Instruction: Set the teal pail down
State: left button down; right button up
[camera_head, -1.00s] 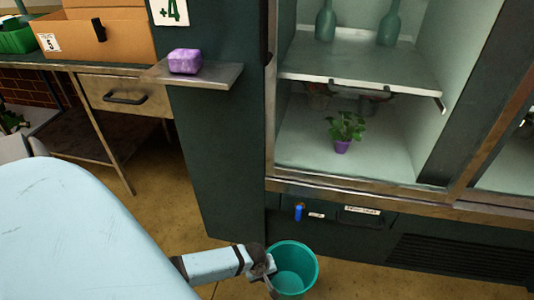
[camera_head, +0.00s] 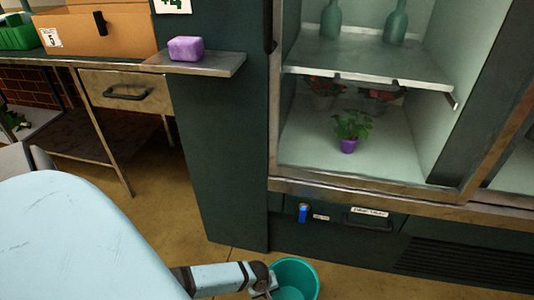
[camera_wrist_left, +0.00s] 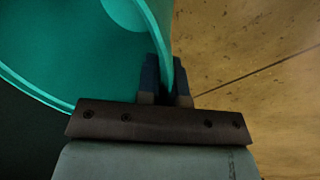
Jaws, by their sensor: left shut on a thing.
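The teal pail (camera_head: 299,272) is at the bottom of the head view, in front of the dark green cabinet and partly cut off by the frame's lower edge. My left gripper (camera_head: 268,287) is at the pail's left side. In the left wrist view the fingers of my left gripper (camera_wrist_left: 166,84) are shut on the pail's wall, one on each side of it, and the pail (camera_wrist_left: 90,60) fills the upper left. Whether the pail's base touches the floor is hidden. My right gripper is not in view.
The brown floor (camera_head: 215,235) is bare left of the cabinet. The cabinet's open bay holds a potted plant (camera_head: 350,132) and bottles. A metal shelf (camera_head: 200,66) carries a purple block (camera_head: 186,48). A bench with a drawer (camera_head: 125,91) stands at the left.

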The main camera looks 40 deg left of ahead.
pick_arm(q)
jog(key=c, duration=1.3)
grip_release()
jog(key=shift+f, duration=0.15)
jog(key=shift+o, duration=0.2)
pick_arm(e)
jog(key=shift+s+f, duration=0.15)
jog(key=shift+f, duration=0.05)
pick_arm(q)
jog(key=p+v, duration=0.1)
jog(key=v, duration=0.2)
jog(key=shift+p, duration=0.4)
jog(key=d+p+v, duration=0.1)
jog(key=p+v, duration=0.4)
jog(key=v, duration=0.4)
jog(key=shift+a, duration=0.5)
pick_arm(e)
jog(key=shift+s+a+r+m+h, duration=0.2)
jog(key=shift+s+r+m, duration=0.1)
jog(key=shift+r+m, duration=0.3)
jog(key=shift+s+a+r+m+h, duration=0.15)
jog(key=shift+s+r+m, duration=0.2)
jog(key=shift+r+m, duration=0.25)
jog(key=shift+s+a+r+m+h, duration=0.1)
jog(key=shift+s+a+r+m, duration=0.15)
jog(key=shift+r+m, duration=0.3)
